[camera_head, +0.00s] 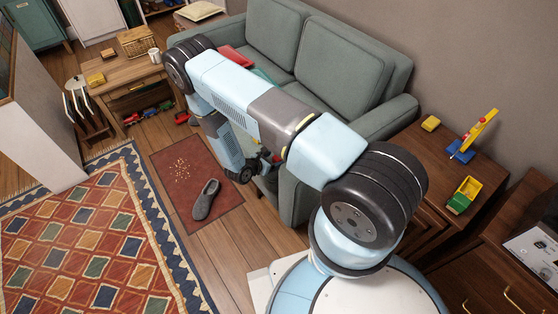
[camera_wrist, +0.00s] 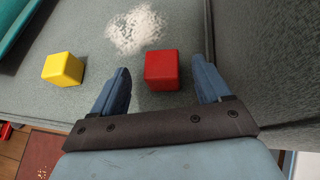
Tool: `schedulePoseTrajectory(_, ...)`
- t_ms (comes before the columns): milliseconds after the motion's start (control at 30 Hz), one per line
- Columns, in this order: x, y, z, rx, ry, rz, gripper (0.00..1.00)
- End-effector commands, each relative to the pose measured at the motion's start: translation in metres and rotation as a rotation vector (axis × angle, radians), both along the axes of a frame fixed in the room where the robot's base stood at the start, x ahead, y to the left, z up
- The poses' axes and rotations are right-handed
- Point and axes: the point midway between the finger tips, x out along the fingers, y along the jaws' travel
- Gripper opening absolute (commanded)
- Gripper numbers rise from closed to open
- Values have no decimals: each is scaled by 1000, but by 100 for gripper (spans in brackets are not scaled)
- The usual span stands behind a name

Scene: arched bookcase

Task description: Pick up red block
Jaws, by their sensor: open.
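The red block (camera_wrist: 161,70) sits on the grey-green sofa seat (camera_wrist: 150,115) in the wrist view. My gripper (camera_wrist: 162,84) is open, with its two blue fingers on either side of the block in the picture. I cannot tell how high the fingers are above the seat.
A yellow block (camera_wrist: 63,69) sits left of the red block. White crumbs (camera_wrist: 137,30) lie behind it. The sofa armrest (camera_wrist: 262,60) rises at right. A teal item (camera_wrist: 22,25) lies at upper left. A side table (camera_head: 425,160) holds toys.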

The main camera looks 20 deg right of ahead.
Motion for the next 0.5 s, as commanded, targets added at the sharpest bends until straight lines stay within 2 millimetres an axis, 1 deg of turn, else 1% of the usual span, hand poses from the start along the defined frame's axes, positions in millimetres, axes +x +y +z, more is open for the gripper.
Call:
schedulePoseTrajectory(33,2,-5,-4,-1,2,-1,77)
schedulePoseTrajectory(100,4,-10,-7,0,2,0,77)
schedulePoseTrajectory(333,5,-11,-7,0,1,0,77)
schedulePoseTrajectory(367,5,-11,-7,0,1,0,75)
schedulePoseTrajectory(500,5,-11,-7,0,1,0,61)
